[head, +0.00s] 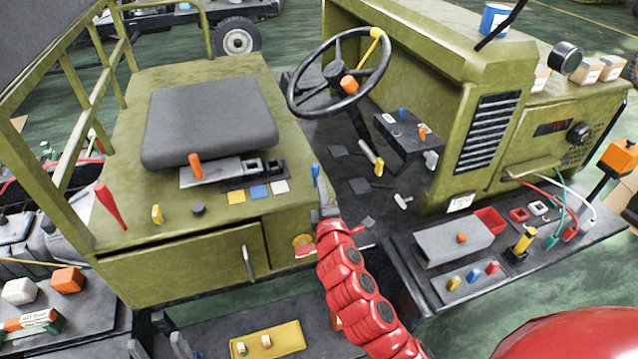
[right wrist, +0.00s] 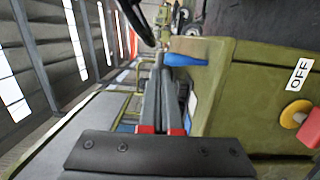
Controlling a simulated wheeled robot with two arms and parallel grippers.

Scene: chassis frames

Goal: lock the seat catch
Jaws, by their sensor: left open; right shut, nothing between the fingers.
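The black seat (head: 210,120) lies flat on the olive seat base. In front of it is a grey plate (head: 220,172) with an upright orange-handled lever (head: 195,163), which looks like the seat catch; I cannot tell its locked state. My right gripper (head: 322,185) is shut and empty at the base's right front corner, well right of that lever. A blue handle (right wrist: 185,60) shows beside its fingertips in the right wrist view; contact is unclear. My left gripper (head: 157,344) seems to show at the bottom edge as two grey fingertips, apart and empty, below the base.
A red lever (head: 107,205), a yellow knob (head: 157,214) and a black knob (head: 198,208) stand on the seat base. A steering wheel (head: 340,72) and pedals are to the right. A railing (head: 75,80) borders the left side. A red-and-yellow switch (right wrist: 295,113) is labelled OFF.

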